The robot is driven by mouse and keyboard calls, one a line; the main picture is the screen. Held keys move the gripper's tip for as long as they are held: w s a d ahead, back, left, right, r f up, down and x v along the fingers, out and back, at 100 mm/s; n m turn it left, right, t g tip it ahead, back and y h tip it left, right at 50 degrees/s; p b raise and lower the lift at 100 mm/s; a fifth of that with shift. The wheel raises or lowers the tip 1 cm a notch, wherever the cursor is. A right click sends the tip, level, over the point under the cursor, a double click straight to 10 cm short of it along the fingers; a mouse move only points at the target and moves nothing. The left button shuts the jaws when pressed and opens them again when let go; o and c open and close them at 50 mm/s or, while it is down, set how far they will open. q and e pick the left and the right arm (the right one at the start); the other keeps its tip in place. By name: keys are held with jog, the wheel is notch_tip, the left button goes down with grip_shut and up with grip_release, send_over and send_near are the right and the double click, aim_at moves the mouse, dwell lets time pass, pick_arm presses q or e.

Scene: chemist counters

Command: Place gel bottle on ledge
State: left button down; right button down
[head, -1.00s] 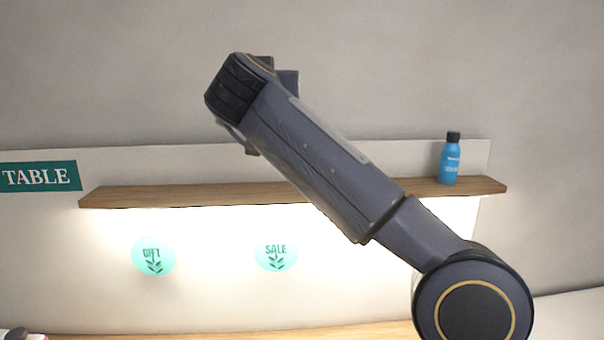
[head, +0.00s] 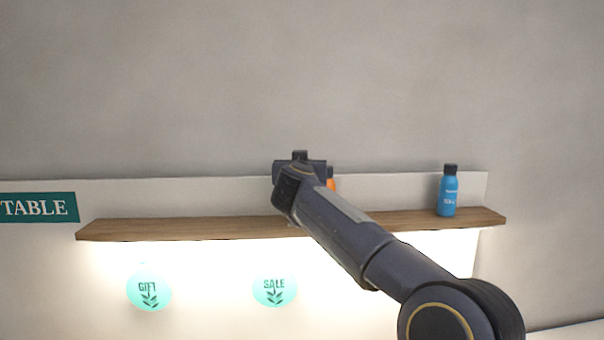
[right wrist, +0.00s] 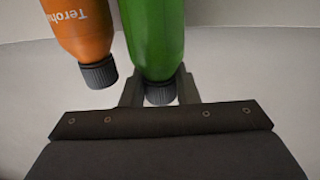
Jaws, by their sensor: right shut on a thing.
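My right gripper (head: 300,172) is at the wooden ledge (head: 180,228), near its middle in the head view. In the right wrist view the right gripper (right wrist: 160,90) is shut on a green bottle (right wrist: 155,42) near its grey cap. The green bottle is hidden behind my arm in the head view. An orange bottle (right wrist: 82,30) with a grey cap is beside the green one, with a small gap at the caps. A sliver of orange (head: 331,184) shows just right of my gripper in the head view. I cannot tell whether the green bottle touches the ledge. My left gripper is out of view.
A blue bottle (head: 448,195) with a dark cap stands upright near the ledge's right end. The ledge's left part is clear. A pale back panel (head: 170,197) rises behind it. A green TABLE sign (head: 38,208) is at left; round GIFT and SALE signs are below.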

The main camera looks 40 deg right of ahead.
jog(key=shift+f, duration=0.85)
jog(key=shift+f, duration=0.15)
jog(key=c, duration=1.4)
grip_release()
